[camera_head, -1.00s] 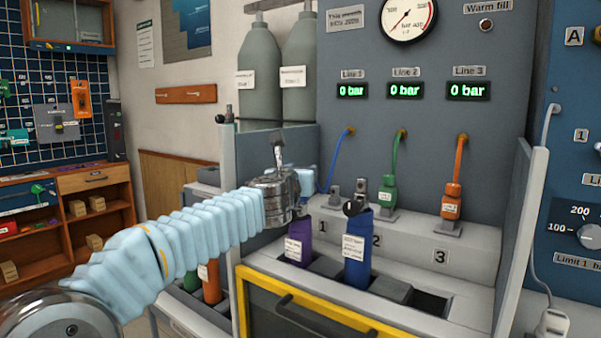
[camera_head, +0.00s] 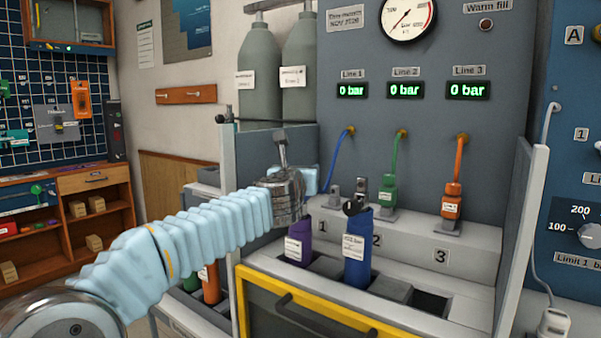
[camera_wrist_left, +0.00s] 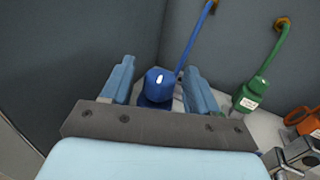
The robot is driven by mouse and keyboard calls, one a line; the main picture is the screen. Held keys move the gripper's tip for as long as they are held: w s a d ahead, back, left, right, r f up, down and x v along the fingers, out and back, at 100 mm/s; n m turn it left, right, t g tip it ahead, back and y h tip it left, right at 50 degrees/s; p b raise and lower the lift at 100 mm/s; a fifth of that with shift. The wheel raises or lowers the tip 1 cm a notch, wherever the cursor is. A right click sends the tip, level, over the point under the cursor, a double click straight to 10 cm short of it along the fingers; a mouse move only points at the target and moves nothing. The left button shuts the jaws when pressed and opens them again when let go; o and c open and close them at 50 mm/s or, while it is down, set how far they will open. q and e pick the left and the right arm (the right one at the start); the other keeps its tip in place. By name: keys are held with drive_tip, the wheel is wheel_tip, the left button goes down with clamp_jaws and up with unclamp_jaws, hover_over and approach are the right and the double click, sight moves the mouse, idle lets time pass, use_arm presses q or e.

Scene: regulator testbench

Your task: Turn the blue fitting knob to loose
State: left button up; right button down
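The blue fitting knob (camera_wrist_left: 159,83) shows in the left wrist view, with a white mark on its top. It stands upright at the lower end of a blue hose (camera_wrist_left: 195,38). My left gripper (camera_wrist_left: 158,68) is open, with one finger on each side of the knob and visible gaps to it. In the head view my left gripper (camera_head: 311,180) is beside station 1, and the knob is hidden behind it. The blue hose (camera_head: 341,160) comes down there from the panel. My right gripper is in neither view.
A green fitting (camera_head: 388,189) and an orange fitting (camera_head: 452,205) stand to the right on the bench step. A purple cylinder (camera_head: 299,245) and a blue cylinder (camera_head: 358,255) stand in front. A grey side wall (camera_head: 232,190) is close left. All three displays read 0 bar.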

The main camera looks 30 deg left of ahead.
use_arm(q)
drive_tip(key=b+v, duration=0.1)
drive_tip(key=v, duration=1.3)
drive_tip(key=shift+w, duration=0.1)
